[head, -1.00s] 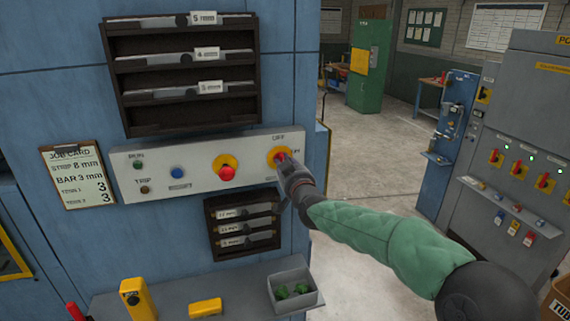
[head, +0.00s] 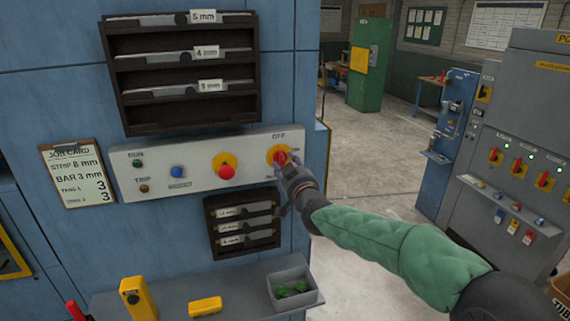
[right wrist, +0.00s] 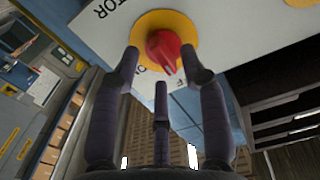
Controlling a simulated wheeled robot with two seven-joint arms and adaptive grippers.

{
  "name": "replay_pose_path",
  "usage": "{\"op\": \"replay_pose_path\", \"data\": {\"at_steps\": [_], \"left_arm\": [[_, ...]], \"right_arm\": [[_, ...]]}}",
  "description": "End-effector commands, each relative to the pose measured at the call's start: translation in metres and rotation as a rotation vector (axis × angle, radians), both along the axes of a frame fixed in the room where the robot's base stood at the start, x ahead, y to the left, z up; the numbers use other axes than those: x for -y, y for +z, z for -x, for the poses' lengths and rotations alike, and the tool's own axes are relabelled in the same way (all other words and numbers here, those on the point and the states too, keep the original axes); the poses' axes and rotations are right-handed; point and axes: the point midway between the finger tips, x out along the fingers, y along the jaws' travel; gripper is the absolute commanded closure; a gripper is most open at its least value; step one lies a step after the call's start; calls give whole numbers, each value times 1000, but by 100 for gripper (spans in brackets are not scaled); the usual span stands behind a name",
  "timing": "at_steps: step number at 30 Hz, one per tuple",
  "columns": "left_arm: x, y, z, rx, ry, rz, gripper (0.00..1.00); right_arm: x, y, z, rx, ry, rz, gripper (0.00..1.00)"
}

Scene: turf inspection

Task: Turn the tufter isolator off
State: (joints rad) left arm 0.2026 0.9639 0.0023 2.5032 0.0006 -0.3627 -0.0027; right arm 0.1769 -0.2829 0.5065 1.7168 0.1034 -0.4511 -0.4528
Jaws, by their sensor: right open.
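The isolator is a red rotary knob (head: 281,157) on a yellow disc at the right end of the light grey control panel (head: 205,185), with "OFF" printed above it. In the right wrist view the red knob (right wrist: 164,46) sits on its yellow disc, with part of the word "ISOLATOR" beside it. My right gripper (head: 290,172) is just in front of and below the knob. In the right wrist view its dark fingers (right wrist: 165,75) are spread apart around the lower side of the knob, not closed on it. Whether any finger touches the knob I cannot tell. My left gripper is not in view.
Left on the panel are a red stop button (head: 227,172), a blue button (head: 177,172) and small lamps. Below is a shelf with a grey bin (head: 293,288). A grey cabinet with several red-and-yellow switches (head: 520,170) stands right. Floor between is clear.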

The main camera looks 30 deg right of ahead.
Motion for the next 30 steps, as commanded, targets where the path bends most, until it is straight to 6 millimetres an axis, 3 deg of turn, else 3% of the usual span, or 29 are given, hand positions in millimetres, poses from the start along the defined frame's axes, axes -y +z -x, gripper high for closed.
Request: {"op": "replay_pose_path", "data": {"at_steps": [15, 21, 30], "left_arm": [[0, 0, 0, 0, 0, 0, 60], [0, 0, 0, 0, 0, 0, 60], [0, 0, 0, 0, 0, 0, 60]], "right_arm": [[-19, 0, 80, -1, 0, 1, 56], [-23, -1, 93, -1, 0, 1, 56], [-23, -1, 95, -2, 1, 1, 56]]}}
